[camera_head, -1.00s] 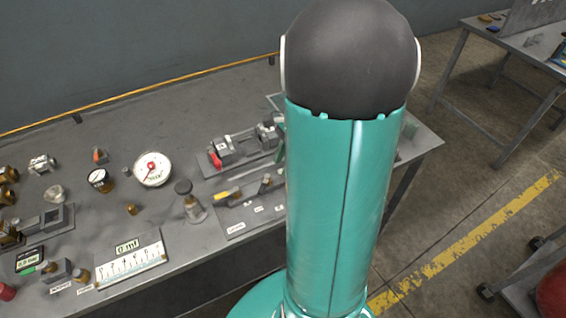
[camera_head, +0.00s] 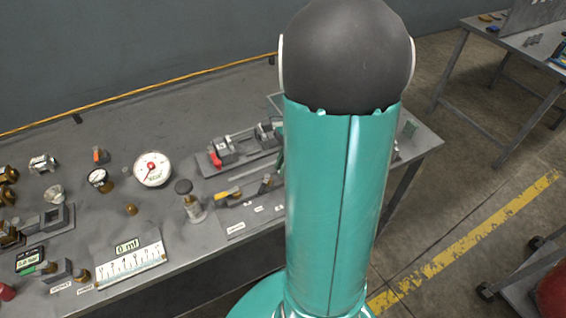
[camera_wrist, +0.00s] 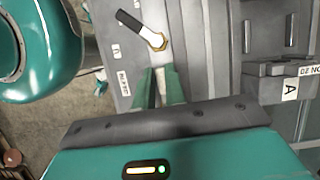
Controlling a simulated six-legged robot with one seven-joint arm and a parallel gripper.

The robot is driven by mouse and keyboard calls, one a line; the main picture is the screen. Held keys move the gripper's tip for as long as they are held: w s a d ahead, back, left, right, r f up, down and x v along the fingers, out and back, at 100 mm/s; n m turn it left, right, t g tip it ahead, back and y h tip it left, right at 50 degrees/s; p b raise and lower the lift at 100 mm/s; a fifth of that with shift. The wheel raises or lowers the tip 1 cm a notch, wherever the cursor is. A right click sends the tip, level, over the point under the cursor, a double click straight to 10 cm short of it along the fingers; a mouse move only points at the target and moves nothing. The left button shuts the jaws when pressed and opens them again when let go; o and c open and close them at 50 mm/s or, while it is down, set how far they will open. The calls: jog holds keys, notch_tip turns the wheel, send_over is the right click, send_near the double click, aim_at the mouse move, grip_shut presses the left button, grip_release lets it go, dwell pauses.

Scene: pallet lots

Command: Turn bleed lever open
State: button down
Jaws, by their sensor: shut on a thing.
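A lever (camera_wrist: 150,34) with a black grip and a pale shank stands out from a brass nut on a grey plate (camera_wrist: 185,50) in the wrist view. Its grip points to the upper left. My gripper (camera_wrist: 160,70) has its green fingers close together just below the nut. They are shut on a narrow grey part, mostly hidden between them; I cannot tell whether it belongs to a lever. In the head view, my arm hides the gripper and part of the lever panel (camera_head: 236,213). A yellow-handled lever (camera_head: 227,194) and a dark lever (camera_head: 265,186) show there.
A block labelled A (camera_wrist: 275,83) is right of my fingers.

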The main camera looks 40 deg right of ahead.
jog(key=n, duration=0.1)
jog(key=s+n+g, duration=0.1)
jog(key=n, duration=0.2)
jog(key=s+n+g, duration=0.1)
jog(key=n, duration=0.2)
jog(key=s+n+g, duration=0.1)
jog(key=n, duration=0.1)
jog(key=n+g, duration=0.1)
jog(key=shift+s+d+h, duration=0.3)
jog(key=shift+d+h, duration=0.1)
jog(key=n, duration=0.2)
jog(key=s+d+n+g+h, duration=0.1)
jog(key=n, duration=0.1)
jog(key=shift+s+d+n+h, duration=0.15)
jog(key=shift+d+n+h, duration=0.2)
jog(key=shift+n, duration=0.55)
jog(key=shift+s+d+n+h, duration=0.1)
jog(key=shift+d+n+h, duration=0.2)
jog(key=shift+n, duration=0.6)
jog(key=c, duration=1.5)
grip_release()
jog(key=shift+o, duration=0.2)
